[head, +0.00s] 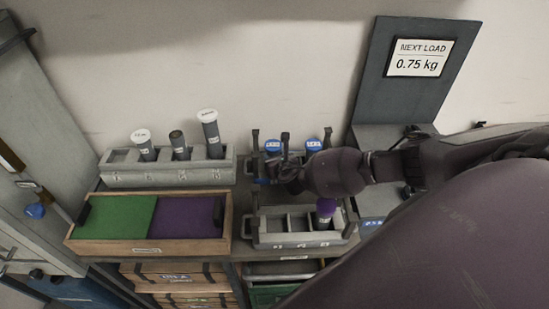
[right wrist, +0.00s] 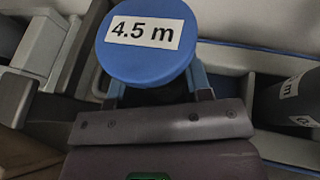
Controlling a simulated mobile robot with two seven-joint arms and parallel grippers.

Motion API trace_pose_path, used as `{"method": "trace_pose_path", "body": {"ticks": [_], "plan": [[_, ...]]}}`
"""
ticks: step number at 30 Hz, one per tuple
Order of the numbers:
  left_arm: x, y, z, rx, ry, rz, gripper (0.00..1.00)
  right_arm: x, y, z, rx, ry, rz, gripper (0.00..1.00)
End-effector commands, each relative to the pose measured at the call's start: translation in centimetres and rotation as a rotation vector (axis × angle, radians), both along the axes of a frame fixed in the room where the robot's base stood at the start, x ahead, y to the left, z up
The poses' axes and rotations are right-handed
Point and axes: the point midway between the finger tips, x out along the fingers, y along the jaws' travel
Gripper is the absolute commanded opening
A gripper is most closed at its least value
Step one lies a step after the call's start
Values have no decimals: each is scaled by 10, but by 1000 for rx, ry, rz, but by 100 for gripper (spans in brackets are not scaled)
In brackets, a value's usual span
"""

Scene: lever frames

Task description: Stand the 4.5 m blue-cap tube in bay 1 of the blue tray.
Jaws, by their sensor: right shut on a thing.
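My right gripper (head: 272,181) is shut on the 4.5 m tube, whose blue cap (right wrist: 147,45) reads "4.5 m" in the right wrist view. The gripper's fingers (right wrist: 158,92) are on both sides, just below the cap. The tube's lower part is hidden, so I cannot tell if it touches a tray. A blue strip (right wrist: 240,57) shows beside the held tube in the right wrist view. I cannot clearly identify the blue tray or bay 1.
A grey rack (head: 120,178) at left holds three tubes. A wooden box (head: 150,247) has green and purple sections. A sign (head: 421,58) reads "NEXT LOAD 0.75 kg".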

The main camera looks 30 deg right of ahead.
Motion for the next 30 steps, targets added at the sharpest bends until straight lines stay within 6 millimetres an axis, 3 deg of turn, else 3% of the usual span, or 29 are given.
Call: {"method": "trace_pose_path", "body": {"ticks": [10,11,16,30], "plan": [[0,0,-3,0,1,0,85,0,0,-3,1,-1,1,14],[0,0,-3,0,0,0,85,0,0,-3,1,0,1,47],[0,0,-3,0,1,0,85,0,0,-2,1,0,1,71],[0,0,-1,0,1,0,85,-7,2,3,3,0,1,71]]}}
